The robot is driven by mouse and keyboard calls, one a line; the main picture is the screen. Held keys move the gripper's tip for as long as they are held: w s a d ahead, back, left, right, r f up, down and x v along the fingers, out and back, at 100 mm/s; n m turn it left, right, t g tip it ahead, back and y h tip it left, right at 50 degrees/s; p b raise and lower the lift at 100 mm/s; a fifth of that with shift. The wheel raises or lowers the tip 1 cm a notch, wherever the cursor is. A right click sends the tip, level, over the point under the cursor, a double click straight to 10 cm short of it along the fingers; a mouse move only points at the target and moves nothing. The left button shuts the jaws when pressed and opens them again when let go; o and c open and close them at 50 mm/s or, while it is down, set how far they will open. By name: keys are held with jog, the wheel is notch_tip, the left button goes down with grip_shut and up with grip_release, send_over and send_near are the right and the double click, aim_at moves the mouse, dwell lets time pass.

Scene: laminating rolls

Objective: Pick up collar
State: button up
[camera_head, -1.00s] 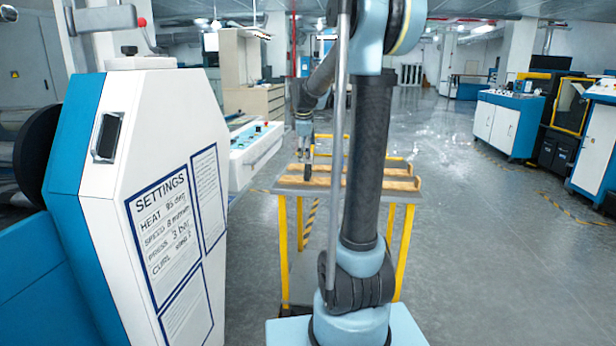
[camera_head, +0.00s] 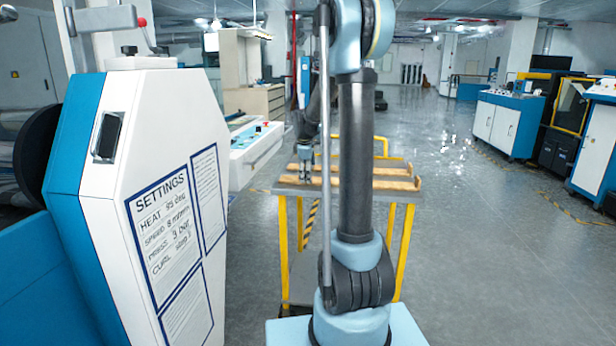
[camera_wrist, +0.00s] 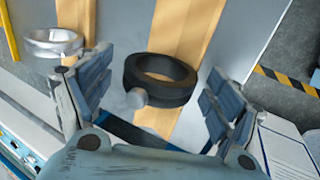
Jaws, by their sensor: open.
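A dark collar (camera_wrist: 172,90), a black ring with a grey knob on its near left side, lies on the cart top across a wooden strip in the wrist view. A silver collar (camera_wrist: 52,41) with a small knob lies to its left, outside my left finger. My gripper (camera_wrist: 157,75) is open, with one finger on each side of the dark collar and gaps on both sides. In the head view my gripper (camera_head: 304,174) is small over the left part of the cart top, and I cannot make out the collars there.
The yellow-legged cart (camera_head: 398,262) has wooden strips along its top. A white and blue machine with a settings panel (camera_head: 150,205) stands close at the left. A control console (camera_head: 252,150) is behind it. The floor (camera_head: 480,240) to the right is clear.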

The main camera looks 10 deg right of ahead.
jog(key=shift+f, duration=0.2)
jog(key=c, duration=1.2)
jog(key=shift+o, duration=0.2)
notch_tip(320, 180, up, 10)
jog(key=shift+r, duration=0.1)
